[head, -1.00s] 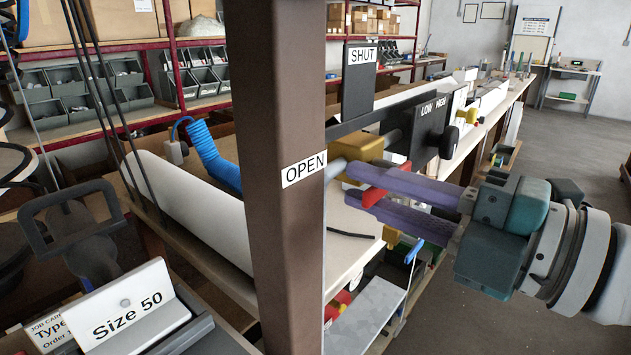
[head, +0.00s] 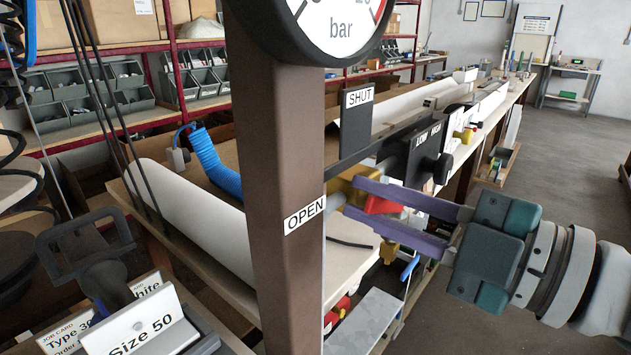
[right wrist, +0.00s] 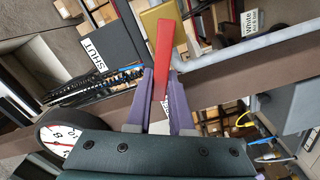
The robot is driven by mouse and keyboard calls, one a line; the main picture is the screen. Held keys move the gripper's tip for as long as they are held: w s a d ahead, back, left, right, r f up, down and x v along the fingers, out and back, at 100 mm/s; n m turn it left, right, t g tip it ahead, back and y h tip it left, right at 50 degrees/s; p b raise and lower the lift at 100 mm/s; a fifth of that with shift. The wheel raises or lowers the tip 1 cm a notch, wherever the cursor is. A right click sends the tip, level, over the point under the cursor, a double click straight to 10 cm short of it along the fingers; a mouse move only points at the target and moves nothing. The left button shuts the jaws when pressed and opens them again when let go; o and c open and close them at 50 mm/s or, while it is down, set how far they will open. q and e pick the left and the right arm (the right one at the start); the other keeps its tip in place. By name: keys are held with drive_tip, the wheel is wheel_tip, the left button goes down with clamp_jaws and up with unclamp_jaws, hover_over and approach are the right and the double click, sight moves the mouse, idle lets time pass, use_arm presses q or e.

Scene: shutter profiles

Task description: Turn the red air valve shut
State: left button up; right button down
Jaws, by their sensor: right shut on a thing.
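In the right wrist view the lever (right wrist: 164,48) runs from the yellow body (right wrist: 158,22) down between the fingertips (right wrist: 160,78), with the SHUT plate (right wrist: 95,50) to the left. My left gripper is not in view.
A pressure gauge (head: 335,22) tops the brown post (head: 278,150) close to the valve. A LOW/HIGH plate (head: 424,150) with a black knob stands just behind my right fingers. A Size 50 card (head: 140,325) is at lower left. Open floor lies at right.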

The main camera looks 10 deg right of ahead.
drive_tip(key=m, duration=0.1)
drive_tip(key=r+m+p, duration=0.1)
drive_tip(key=d+m+p, duration=0.1)
drive_tip(key=shift+w+r+m, duration=0.3)
drive_tip(key=shift+r+m, duration=0.1)
drive_tip(key=m, duration=0.1)
drive_tip(key=m+p, duration=0.1)
drive_tip(key=shift+w+d+r+m, duration=0.3)
drive_tip(key=shift+w+d+m, duration=0.05)
drive_tip(key=shift+m, duration=0.05)
drive_tip(key=m, duration=0.1)
drive_tip(key=d+m, duration=0.1)
drive_tip(key=w+m+p, duration=0.1)
drive_tip(key=m, duration=0.1)
drive_tip(key=shift+d+r, duration=0.2)
drive_tip(key=shift+r, duration=0.05)
drive_tip(key=shift+w+d+m, duration=0.2)
drive_tip(key=shift+m, duration=0.4)
drive_tip(key=shift+w+d+m, duration=0.15)
drive_tip(key=shift+d+m, duration=0.05)
drive_tip(key=shift+m, duration=0.4)
drive_tip(key=c, duration=0.8)
unclamp_jaws()
